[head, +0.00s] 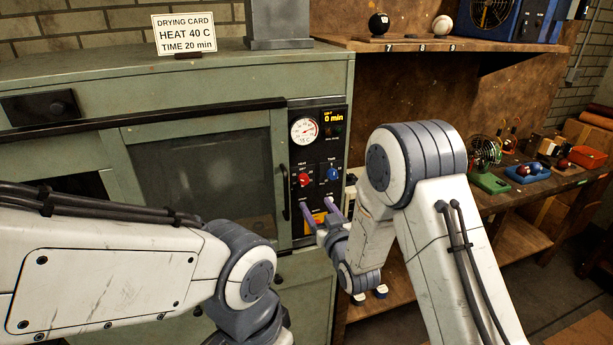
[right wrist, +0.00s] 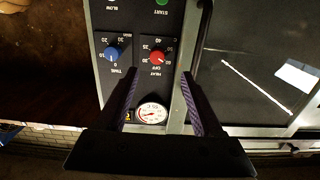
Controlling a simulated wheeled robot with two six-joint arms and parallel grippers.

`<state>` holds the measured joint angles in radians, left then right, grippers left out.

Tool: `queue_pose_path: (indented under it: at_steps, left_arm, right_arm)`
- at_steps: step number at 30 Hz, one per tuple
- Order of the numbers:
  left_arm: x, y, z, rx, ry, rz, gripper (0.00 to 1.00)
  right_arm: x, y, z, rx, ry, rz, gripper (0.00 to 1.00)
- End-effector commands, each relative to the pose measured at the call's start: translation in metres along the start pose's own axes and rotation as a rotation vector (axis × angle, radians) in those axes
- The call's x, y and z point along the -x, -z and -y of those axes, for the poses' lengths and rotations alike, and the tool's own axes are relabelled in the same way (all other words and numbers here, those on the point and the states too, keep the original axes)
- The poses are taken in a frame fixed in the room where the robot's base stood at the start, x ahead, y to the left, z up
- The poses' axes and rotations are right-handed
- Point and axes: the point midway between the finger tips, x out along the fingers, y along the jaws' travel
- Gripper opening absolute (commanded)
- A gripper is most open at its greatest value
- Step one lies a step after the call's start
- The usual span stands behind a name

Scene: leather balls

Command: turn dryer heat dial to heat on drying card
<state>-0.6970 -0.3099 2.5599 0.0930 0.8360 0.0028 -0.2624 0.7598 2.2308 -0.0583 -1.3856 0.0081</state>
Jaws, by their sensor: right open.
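The drying card (head: 184,34) stands on top of the green dryer (head: 230,85) and reads HEAT 40 C, TIME 20 min. The red heat dial (head: 304,179) is on the dryer's dark control panel, left of the blue time dial (head: 333,174). The right wrist view shows the panel upside down, with the red heat dial (right wrist: 157,57) and blue time dial (right wrist: 111,53). I cannot tell the heat dial's exact setting. My right gripper (head: 321,214) is open and empty, just below the dials, its purple-lined fingers towards the panel. My left gripper is out of view.
A round gauge (head: 304,130) and a display (head: 333,117) reading 0 min sit above the dials. The dryer door's dark handle (head: 286,193) is left of the panel. A shelf (head: 430,44) with balls and a workbench (head: 550,183) are at right.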

Motion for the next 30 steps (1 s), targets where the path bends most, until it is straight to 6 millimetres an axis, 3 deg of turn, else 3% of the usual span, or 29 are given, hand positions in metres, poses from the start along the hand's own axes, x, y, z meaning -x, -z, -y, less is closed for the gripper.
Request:
queue_pose_path:
  at_steps: [7, 21, 30]
  left_arm:
    - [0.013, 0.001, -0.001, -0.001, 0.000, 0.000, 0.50]
    - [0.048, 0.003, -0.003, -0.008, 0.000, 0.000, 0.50]
    - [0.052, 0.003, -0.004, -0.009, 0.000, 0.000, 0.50]
  right_arm:
    - [-0.016, 0.007, -0.004, -0.001, -0.006, -0.038, 0.68]
    - [-0.090, 0.009, -0.005, -0.001, -0.006, -0.036, 0.68]
    - [-0.105, 0.007, -0.005, -0.001, -0.006, -0.033, 0.68]
